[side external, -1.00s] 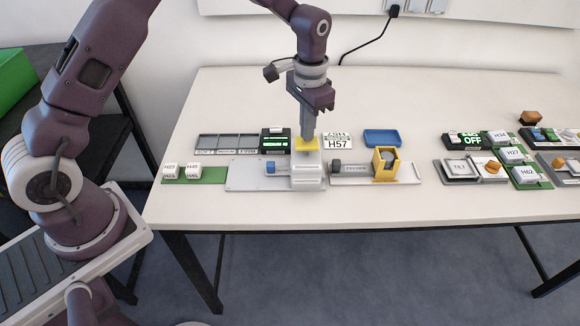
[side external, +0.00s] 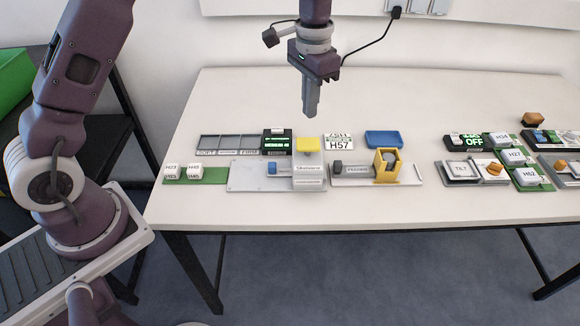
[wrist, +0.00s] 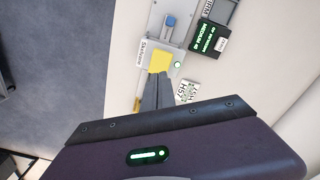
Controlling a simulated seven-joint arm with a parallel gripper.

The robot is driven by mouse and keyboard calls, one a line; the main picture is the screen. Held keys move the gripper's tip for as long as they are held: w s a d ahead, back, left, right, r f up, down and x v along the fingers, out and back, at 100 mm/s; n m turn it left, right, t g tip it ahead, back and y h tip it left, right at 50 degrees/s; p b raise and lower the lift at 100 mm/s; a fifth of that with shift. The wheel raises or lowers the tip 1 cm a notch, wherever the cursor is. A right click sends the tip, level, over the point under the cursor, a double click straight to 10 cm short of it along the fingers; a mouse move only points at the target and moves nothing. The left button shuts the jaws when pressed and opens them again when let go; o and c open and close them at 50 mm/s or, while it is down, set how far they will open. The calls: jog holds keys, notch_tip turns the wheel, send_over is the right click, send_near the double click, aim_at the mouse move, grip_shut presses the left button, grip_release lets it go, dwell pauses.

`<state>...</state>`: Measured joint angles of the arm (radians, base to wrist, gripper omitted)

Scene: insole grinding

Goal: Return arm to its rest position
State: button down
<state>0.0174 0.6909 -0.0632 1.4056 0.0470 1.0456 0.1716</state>
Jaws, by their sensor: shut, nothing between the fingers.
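My gripper (side external: 311,113) hangs above the table in the side view, fingers pointing down, shut and empty. It is clear of the yellow block (side external: 307,144), which sits on top of a white labelled box on a grey base plate (side external: 243,178). In the wrist view the shut fingertips (wrist: 157,76) line up with the yellow block (wrist: 160,58), and part of the block is covered by them. A small green light (wrist: 177,65) shows beside the block in the wrist view.
Around it stand a dark display box with green text (side external: 277,141), a grey compartment tray (side external: 229,143), an H57 card (side external: 339,142), a blue tray (side external: 382,138) and a yellow holder (side external: 386,166). White labelled blocks (side external: 180,171) sit at the left. The front table strip is bare.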

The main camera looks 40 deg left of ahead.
jog(key=s+a+r+n+t, duration=0.1)
jog(key=s+a+r+t, duration=0.15)
jog(key=s+r, duration=1.15)
jog(key=s+n+t, duration=0.2)
jog(key=s+t, duration=0.1)
jog(key=s, duration=1.4)
jog(key=shift+f, duration=0.4)
